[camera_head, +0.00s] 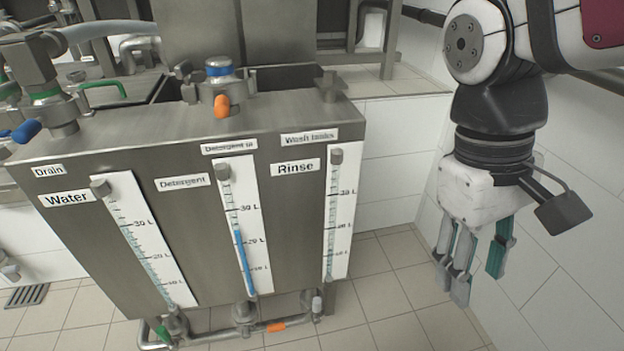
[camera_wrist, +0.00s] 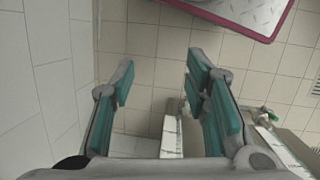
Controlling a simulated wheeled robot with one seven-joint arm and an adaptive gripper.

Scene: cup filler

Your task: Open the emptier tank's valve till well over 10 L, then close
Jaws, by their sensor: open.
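The steel tank unit (camera_head: 110,155) has three gauges in the head view. The Water gauge (camera_head: 145,245) looks pale teal in its lower part, its level hard to read. The Detergent gauge (camera_head: 241,250) shows blue to just above 20 L. The Rinse gauge (camera_head: 333,220) looks faintly greenish low down, its level unclear. Underneath are a green valve handle (camera_head: 163,332) below Water, an orange handle (camera_head: 276,327) on the bottom pipe and a pale grey handle (camera_head: 317,303) below Rinse. My gripper (camera_head: 475,266) is open and empty, right of the unit; its fingers show in the wrist view (camera_wrist: 160,78).
A white tiled wall (camera_head: 560,220) stands close to the right of my gripper. The tiled floor (camera_head: 385,290) is clear between them.

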